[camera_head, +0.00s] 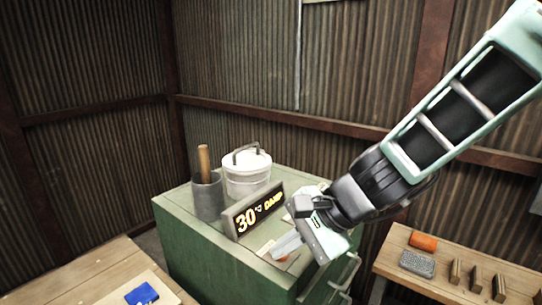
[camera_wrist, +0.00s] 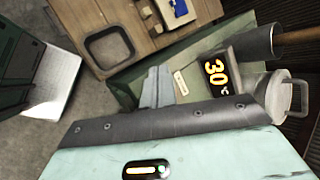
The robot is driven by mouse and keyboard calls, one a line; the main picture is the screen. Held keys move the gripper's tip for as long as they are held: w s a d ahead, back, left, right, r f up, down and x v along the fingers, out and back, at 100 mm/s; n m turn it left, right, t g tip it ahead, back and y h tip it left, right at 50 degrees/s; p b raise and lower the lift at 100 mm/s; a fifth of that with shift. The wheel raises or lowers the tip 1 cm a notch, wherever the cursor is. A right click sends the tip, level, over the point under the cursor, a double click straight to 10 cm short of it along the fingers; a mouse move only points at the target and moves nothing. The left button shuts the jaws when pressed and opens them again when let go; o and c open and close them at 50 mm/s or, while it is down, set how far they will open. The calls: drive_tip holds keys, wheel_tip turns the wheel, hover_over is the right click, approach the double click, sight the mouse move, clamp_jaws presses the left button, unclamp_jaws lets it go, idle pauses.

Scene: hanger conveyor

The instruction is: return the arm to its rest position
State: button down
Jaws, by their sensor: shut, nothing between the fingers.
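My arm reaches in from the upper right in the head view. My gripper (camera_head: 280,249) is over the near right part of the green cabinet top, in front of the dark sign. Its fingers are together and empty. In the wrist view my gripper (camera_wrist: 157,82) also shows closed, with the cabinet top behind it. I cannot tell how high above the cabinet top the fingertips are.
The green cabinet (camera_head: 210,258) holds a "30 °C DAMP" sign (camera_head: 256,212), a grey cup (camera_head: 207,197) with a wooden handle and a white lidded bucket (camera_head: 246,176). A wooden table (camera_head: 100,275) with a blue item (camera_head: 141,294) is left. A bench (camera_head: 400,268) with small items is right.

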drive_tip(key=s+d+f+n+g+h+b, duration=0.1)
drive_tip(key=s+d+f+n+h+b, duration=0.1)
drive_tip(key=s+d+n, duration=0.4)
drive_tip(key=s+d+f+n+h+b, duration=0.3)
drive_tip(key=s+d+f+n+h, duration=0.2)
drive_tip(key=s+n, duration=0.6)
drive_tip(key=shift+d+f+g+h+b, duration=0.3)
drive_tip(key=shift+d+f+g+b, duration=0.05)
drive_tip(key=shift+g, duration=0.05)
